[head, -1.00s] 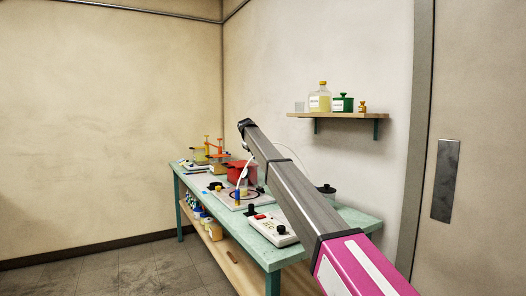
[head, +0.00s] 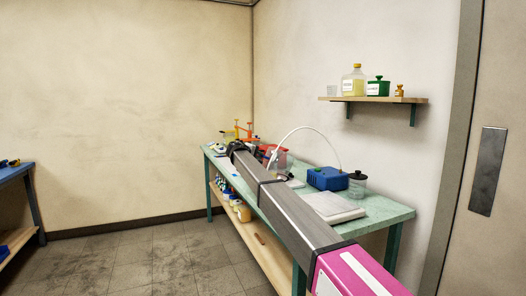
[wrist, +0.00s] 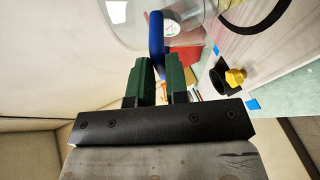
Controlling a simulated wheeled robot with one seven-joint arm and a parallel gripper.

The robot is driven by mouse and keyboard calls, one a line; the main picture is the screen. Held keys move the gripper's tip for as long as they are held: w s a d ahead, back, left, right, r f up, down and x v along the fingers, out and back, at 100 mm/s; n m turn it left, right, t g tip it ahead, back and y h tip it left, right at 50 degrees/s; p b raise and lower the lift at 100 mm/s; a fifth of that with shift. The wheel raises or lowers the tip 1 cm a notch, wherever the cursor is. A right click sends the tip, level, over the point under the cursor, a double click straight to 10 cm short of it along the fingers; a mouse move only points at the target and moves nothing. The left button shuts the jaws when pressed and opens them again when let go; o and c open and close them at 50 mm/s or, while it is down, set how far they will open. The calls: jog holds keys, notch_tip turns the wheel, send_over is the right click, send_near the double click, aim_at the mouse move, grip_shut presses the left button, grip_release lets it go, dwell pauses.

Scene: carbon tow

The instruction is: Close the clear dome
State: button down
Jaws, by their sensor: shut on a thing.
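The clear dome (wrist: 115,25) shows in the wrist view as a large see-through curved surface at the top, running out of the frame. A blue upright bar (wrist: 156,32), which looks like its handle, stands beside the clear wall. My gripper (wrist: 158,66) has its two green fingers closed on the lower end of this bar. In the head view my arm reaches along the table, and its end is far off among the things there.
The green table (head: 385,212) holds a blue box (head: 327,178) with a white arching hose, a dark-lidded jar (head: 357,183) and a white flat device (head: 333,207). A wall shelf (head: 372,99) carries bottles. A yellow knob (wrist: 235,77) is right of the fingers. The floor at left is clear.

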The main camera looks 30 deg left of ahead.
jog(key=shift+s+a+f, duration=0.2)
jog(key=shift+s+f, duration=0.05)
jog(key=shift+f, duration=0.4)
jog(key=shift+s+a+f, duration=0.15)
jog(key=shift+s+f, duration=0.05)
jog(key=shift+f, duration=0.4)
jog(key=shift+s+a+f, duration=0.2)
jog(key=shift+s+f, duration=0.05)
jog(key=shift+f, duration=0.4)
jog(key=c, duration=1.1)
grip_release()
jog(key=shift+w, duration=0.1)
jog(key=v, duration=1)
jog(key=shift+s+a+r, duration=0.1)
jog(key=shift+s+r, duration=0.1)
jog(key=shift+s, duration=0.15)
